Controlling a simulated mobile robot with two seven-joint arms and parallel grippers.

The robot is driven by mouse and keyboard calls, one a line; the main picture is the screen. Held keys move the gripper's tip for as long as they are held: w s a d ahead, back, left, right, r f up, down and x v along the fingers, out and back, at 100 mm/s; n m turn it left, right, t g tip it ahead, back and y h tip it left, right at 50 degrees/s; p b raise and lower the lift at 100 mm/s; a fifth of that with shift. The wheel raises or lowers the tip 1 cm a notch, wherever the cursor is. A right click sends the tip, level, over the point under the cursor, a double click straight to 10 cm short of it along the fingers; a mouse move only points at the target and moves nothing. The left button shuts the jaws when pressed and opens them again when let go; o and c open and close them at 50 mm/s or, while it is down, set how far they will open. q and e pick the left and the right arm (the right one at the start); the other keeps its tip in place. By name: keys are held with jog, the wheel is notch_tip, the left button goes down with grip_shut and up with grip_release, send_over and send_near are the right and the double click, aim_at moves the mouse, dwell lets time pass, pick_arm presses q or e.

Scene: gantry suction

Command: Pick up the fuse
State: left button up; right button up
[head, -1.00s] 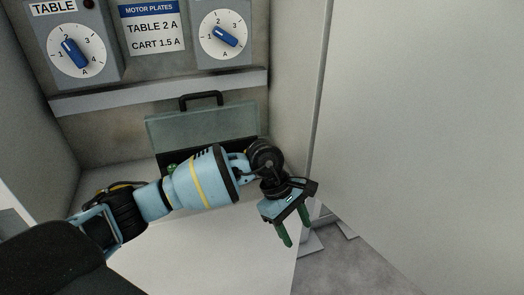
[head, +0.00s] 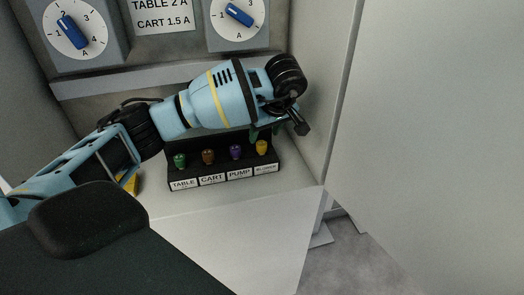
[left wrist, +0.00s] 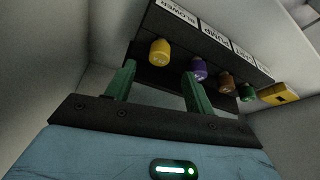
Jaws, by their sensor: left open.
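A black fuse rack (head: 225,183) sits on the cabinet's shelf, with labels TABLE, CART, PUMP and BLOWER. It holds a green fuse (head: 180,161), a brown fuse (head: 208,157), a purple fuse (head: 236,152) and a yellow fuse (head: 262,147), each upright in its place. My left gripper (head: 264,133) is open and empty, close above and behind the yellow fuse in the head view. In the left wrist view the yellow fuse (left wrist: 160,52) shows between and beyond the green fingers (left wrist: 158,72); the purple fuse (left wrist: 198,68) shows by the right fingertip. My right gripper is not in view.
Two dials (head: 72,33) and a motor plate sign (head: 162,14) are on the back wall. The cabinet's right wall (head: 325,95) stands close to my gripper. A yellow item (left wrist: 279,94) lies beyond the rack's green end. The front shelf (head: 235,225) is clear.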

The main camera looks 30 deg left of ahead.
aim_at(262, 143)
pick_arm(q)
jog(key=shift+x, duration=2.7)
